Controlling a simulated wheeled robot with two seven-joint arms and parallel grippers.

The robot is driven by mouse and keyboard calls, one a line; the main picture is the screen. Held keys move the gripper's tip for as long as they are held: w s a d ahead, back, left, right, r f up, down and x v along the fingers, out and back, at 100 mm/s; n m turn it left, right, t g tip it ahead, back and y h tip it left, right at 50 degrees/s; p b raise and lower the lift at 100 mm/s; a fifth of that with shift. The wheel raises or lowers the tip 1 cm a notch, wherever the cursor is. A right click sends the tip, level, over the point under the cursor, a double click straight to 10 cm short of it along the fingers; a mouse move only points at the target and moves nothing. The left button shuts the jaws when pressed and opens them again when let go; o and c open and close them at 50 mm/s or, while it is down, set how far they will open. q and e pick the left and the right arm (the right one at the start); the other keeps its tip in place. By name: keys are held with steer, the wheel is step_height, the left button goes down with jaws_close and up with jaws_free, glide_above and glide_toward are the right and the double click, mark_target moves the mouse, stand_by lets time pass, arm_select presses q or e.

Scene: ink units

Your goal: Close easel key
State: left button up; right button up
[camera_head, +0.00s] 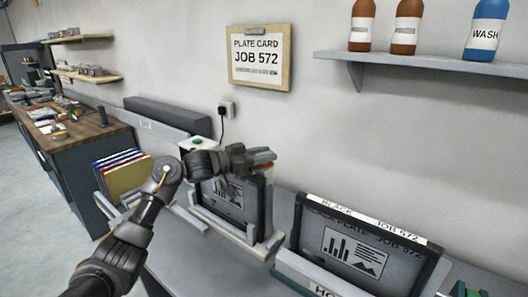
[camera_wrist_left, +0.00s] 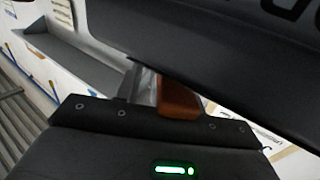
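Two easels stand on the grey bench, each with a dark plate. The left plate (camera_head: 226,195) shows a white chart print and sits in a pale easel (camera_head: 226,226). The right plate (camera_head: 352,252) is labelled BLACK JOB 572. My left gripper (camera_head: 247,158) reaches over the top of the left easel, close to an orange-red piece (camera_head: 264,157) that may be the easel key. An orange-brown piece (camera_wrist_left: 178,101) shows in the left wrist view, partly hidden between dark parts. I cannot tell whether the fingers touch it or how far they are apart. My right gripper is not seen.
A plate card sign (camera_head: 260,58) hangs on the wall above a power plug (camera_head: 226,108). A shelf with bottles (camera_head: 406,27) is at upper right. Coloured folders (camera_head: 124,175) stand left of my arm. A wooden counter (camera_head: 88,133) is farther left.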

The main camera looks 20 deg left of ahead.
arm_select(q)
steer(key=shift+w+d, duration=0.1)
jaws_close()
stand_by(0.4)
